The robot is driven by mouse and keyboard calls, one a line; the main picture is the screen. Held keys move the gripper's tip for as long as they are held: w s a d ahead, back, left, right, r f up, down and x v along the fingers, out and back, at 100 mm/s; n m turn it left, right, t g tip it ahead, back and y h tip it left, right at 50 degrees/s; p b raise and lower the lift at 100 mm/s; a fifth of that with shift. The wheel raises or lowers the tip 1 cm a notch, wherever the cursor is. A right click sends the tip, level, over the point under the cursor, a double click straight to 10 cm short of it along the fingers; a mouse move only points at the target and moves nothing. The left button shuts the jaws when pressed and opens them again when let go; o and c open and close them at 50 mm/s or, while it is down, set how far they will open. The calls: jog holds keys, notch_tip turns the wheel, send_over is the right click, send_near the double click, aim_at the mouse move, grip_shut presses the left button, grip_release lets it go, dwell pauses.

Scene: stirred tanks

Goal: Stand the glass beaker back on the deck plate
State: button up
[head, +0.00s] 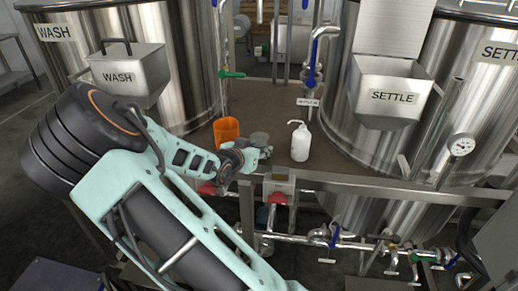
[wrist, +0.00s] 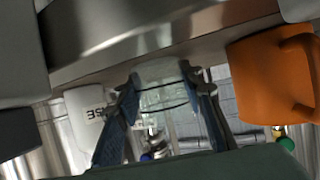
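The clear glass beaker (wrist: 163,88) is between the two fingers of my gripper (wrist: 162,108), which press on its sides in the wrist view. The wrist picture is upside down. In the head view the beaker (head: 259,138) is small and partly hidden by my gripper (head: 264,152). It looks upright, at the deck plate (head: 277,105) between the orange mug and the white bottle. The deck plate also shows in the wrist view (wrist: 110,62). I cannot tell whether the beaker's base touches the plate.
An orange mug (head: 227,131) stands left of the beaker, close by. A white rinse bottle (head: 300,142) stands to its right. Steel wash (head: 190,60) and settle (head: 345,130) tanks flank the deck. Behind the beaker the plate is clear; pipes and valves rise at the back.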

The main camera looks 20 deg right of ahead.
jog(key=o, duration=0.4)
jog(key=shift+r, duration=0.1)
jog(key=shift+r, duration=0.25)
jog(key=shift+s+a+r, duration=0.1)
jog(key=shift+s+a, duration=0.1)
jog(key=shift+a, duration=0.1)
jog(key=shift+p+v, duration=1.9)
jog(key=shift+v, duration=3.7)
